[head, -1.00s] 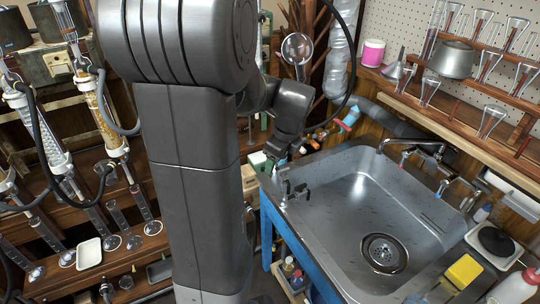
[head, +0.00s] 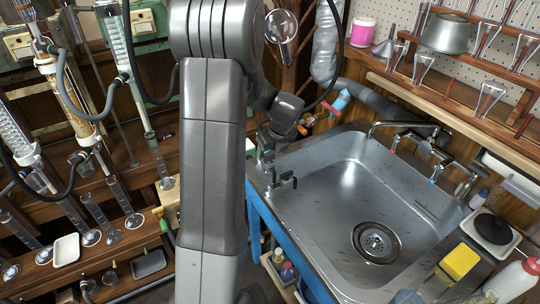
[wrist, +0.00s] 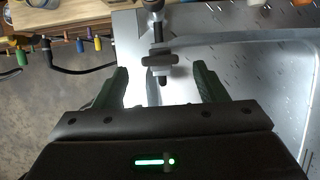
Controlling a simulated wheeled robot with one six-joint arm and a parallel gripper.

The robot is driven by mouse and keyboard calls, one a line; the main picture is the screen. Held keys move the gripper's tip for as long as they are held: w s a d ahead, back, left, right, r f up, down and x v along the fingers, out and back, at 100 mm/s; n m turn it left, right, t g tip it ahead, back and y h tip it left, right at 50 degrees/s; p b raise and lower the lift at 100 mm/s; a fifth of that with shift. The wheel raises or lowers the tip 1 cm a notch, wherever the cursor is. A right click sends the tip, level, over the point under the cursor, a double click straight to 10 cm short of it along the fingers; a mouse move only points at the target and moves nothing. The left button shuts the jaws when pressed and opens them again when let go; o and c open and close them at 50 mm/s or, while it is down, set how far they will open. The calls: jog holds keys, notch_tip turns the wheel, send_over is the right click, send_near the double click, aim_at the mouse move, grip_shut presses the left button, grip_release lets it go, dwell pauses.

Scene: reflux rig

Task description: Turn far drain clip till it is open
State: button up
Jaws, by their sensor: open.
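I cannot tell for sure which part is the far drain clip. In the wrist view, small green, purple and yellow clip-like parts (wrist: 80,46) hang on dark tubing at the upper left, outside my fingers. A yellow fitting (head: 158,212) on a green-ended tube shows low beside the rack in the head view. My gripper (wrist: 160,86) is open and empty, its two green fingers spread apart. A dark tap-like fitting (wrist: 159,58) on the sink edge appears between and beyond the fingertips. In the head view my arm hides much of the rack's right side.
A steel sink (head: 330,240) fills the right. Small black taps (head: 285,182) stand at its left rim, near my wrist. Glass columns with hoses (head: 72,90) and several cylinders (head: 127,203) crowd the left. Bare floor (wrist: 40,110) shows left of the sink.

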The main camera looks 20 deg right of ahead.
aim_at(269, 156)
jog(key=shift+x, duration=1.5)
jog(key=shift+c, duration=0.3)
jog(key=c, duration=0.9)
